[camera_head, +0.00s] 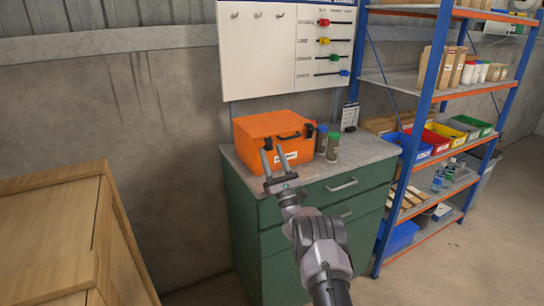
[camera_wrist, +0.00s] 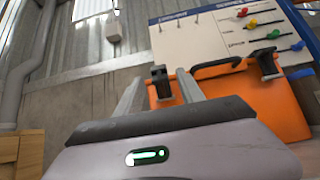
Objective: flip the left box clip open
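The orange box (camera_head: 262,127) stands on the green cabinet, its front with a dark handle (camera_wrist: 215,68) and a label facing me. The dark left clip (camera_wrist: 160,80) shows in the wrist view at the box's upper left front, and the right clip (camera_wrist: 267,64) is to the right of the handle. I cannot tell whether the clips are latched. My gripper (camera_head: 272,149) is open and empty, its two fingers pointing up in front of the box's left front. In the wrist view the left clip appears between the fingertips (camera_wrist: 156,78); contact is not visible.
Capped jars (camera_head: 332,148) stand right of the box on the grey cabinet top (camera_head: 365,150). A white tool board (camera_head: 265,55) hangs behind. A blue and orange shelf (camera_head: 425,90) with bins is at right, wooden crates (camera_head: 50,235) at left.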

